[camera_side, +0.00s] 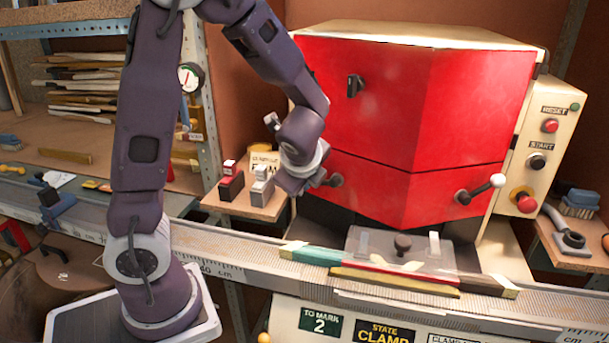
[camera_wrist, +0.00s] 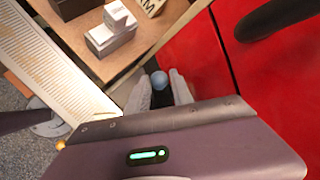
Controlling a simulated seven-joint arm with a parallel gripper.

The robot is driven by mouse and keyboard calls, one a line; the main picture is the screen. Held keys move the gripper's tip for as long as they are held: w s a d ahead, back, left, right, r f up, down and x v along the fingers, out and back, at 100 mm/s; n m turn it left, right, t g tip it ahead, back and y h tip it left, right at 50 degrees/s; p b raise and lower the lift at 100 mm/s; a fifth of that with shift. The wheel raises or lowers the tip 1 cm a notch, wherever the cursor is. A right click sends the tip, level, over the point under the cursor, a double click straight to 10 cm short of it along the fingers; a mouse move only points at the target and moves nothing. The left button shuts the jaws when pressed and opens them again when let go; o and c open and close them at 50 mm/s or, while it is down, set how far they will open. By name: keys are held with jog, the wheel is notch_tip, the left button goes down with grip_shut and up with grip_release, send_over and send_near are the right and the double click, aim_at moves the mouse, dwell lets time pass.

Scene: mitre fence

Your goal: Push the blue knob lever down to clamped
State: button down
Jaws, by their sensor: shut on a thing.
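The blue knob (camera_wrist: 159,80) of the lever shows in the wrist view between the two pale fingers of my gripper (camera_wrist: 158,92). The fingers are shut on it. In the side view my gripper (camera_side: 312,186) is at the lower left of the red machine front (camera_side: 400,130), beside a dark lever end (camera_side: 335,180). The blue of the knob does not show clearly there, and the fingers partly hide the lever. I cannot tell the lever's exact angle.
A second lever with a white knob (camera_side: 497,181) is on the machine's right. A small shelf (camera_side: 240,205) with stamp-like blocks stands left of my gripper. A clear plate (camera_side: 395,250) lies on the fence rail below. A control box (camera_side: 545,140) is at the right.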

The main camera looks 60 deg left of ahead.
jog(key=shift+d+f+n+t+h, duration=0.15)
jog(key=shift+f+n+t+h, duration=0.15)
jog(key=shift+f+h, duration=0.35)
jog(key=shift+d+f+n+t+h, duration=0.2)
jog(key=shift+f+t+h, duration=0.1)
jog(key=shift+h, duration=0.55)
jog(key=c, duration=1.4)
grip_release()
jog(key=shift+a, duration=0.1)
jog(key=v, duration=0.7)
jog(key=shift+r, duration=0.1)
